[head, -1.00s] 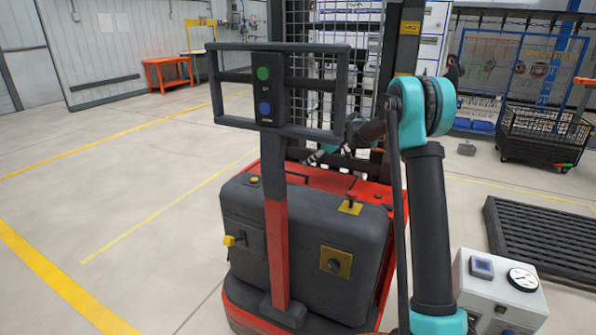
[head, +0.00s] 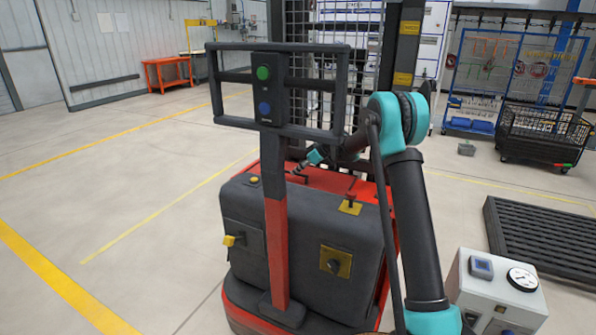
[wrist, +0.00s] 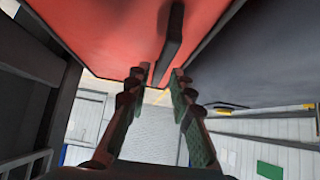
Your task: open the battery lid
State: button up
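The battery lid (head: 340,178) is the flat red top of the truck body in the head view, and it lies closed. It also fills the top of the wrist view (wrist: 95,30). A black bar handle (wrist: 171,45) stands out from the lid in the wrist view. My gripper (head: 299,168) is low over the lid's left part in the head view, partly behind the post. In the wrist view my gripper (wrist: 158,76) has its fingers apart, with the handle's near end between the fingertips in the picture. I cannot tell whether they touch.
A dark grey box (head: 300,245) with a yellow-plated knob stands in front of the lid. A post with a black frame (head: 280,90) rises before it. A white gauge box (head: 497,290) and black grating (head: 545,235) are at right. The floor at left is clear.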

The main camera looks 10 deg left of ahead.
grip_shut()
jog(key=shift+w+r, duration=0.1)
